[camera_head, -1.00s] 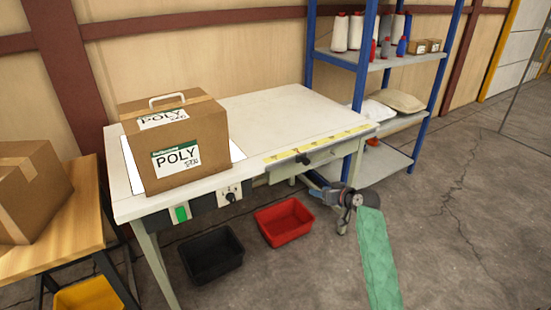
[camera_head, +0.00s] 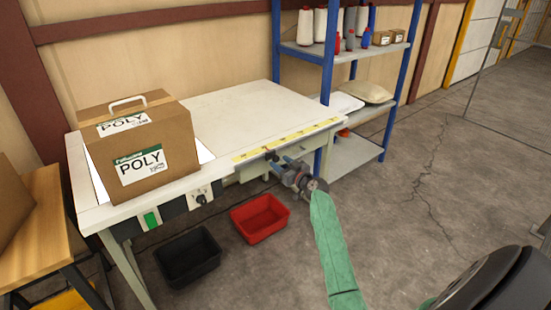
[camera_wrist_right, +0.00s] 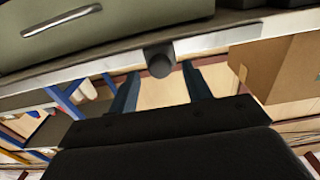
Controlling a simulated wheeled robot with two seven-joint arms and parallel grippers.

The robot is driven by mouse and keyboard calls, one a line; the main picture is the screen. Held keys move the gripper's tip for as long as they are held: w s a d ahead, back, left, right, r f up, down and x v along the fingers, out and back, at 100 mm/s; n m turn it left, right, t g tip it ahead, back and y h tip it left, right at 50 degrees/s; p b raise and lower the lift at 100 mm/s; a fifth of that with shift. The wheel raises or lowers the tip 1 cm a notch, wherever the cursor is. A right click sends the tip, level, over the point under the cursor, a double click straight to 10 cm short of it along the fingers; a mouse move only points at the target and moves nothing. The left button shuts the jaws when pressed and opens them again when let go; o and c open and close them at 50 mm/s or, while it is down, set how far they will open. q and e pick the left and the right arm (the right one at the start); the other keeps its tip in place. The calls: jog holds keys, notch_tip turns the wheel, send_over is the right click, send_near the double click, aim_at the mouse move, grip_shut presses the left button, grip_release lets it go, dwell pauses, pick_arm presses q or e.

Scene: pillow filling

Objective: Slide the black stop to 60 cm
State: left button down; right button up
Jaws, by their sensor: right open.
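The black stop (camera_head: 271,155) is a small dark knob at the front edge of the white worktable (camera_head: 240,112), just below the yellow measuring tape (camera_head: 290,141). The tape's numbers are too small to read. My right gripper (camera_head: 277,160) is at the table's front edge, right by the stop. In the wrist view its fingers (camera_wrist_right: 161,72) are apart, with the knob between their tips; I cannot tell whether they touch it. My left gripper is out of view.
A cardboard POLY box (camera_head: 140,150) stands on the table's left part. A red bin (camera_head: 259,218) and a black bin (camera_head: 188,258) sit on the floor below. A blue-framed shelf (camera_head: 330,60) with thread cones stands behind. The floor at right is open.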

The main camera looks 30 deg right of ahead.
aim_at(277, 160)
jog(key=w, duration=0.3)
jog(key=shift+a+p, duration=0.1)
jog(key=shift+p, duration=0.25)
jog(key=shift+w, duration=0.45)
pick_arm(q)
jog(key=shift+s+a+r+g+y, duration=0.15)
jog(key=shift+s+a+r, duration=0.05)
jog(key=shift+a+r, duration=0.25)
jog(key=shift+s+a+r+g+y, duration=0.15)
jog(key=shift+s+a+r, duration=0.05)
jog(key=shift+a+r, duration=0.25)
